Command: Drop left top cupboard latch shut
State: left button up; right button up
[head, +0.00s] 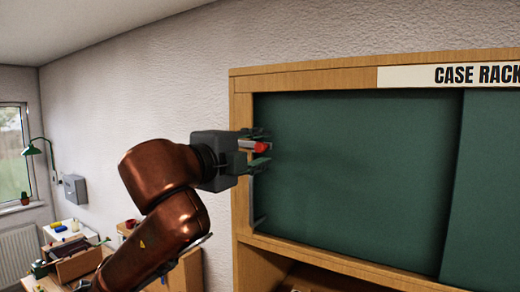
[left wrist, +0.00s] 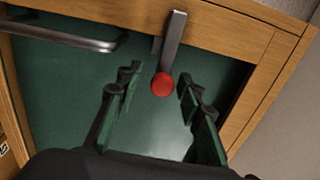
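The left top cupboard has a dark green door (head: 350,170) in a light wood frame (head: 243,110). Its latch is a grey metal bar with a red knob (head: 261,147), near the door's left edge. In the left wrist view the latch bar (left wrist: 175,40) runs from the wood frame over the green door, ending in the red knob (left wrist: 163,85). My left gripper (head: 262,148) is open, one finger above the knob and one below. In the left wrist view its fingertips (left wrist: 158,80) stand apart on either side of the knob, with gaps showing. My right gripper is out of view.
A metal door handle (left wrist: 65,37) sits near the latch, below it in the head view. A second green panel (head: 490,190) is at the right, under the "CASE RACK" sign (head: 470,75). A cluttered bench (head: 75,255) stands far left.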

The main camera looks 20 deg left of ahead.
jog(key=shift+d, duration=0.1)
pick_arm(q)
jog(key=shift+a, duration=0.1)
jog(key=s+a, duration=0.2)
jog(key=s, duration=0.9)
jog(key=shift+s, duration=0.35)
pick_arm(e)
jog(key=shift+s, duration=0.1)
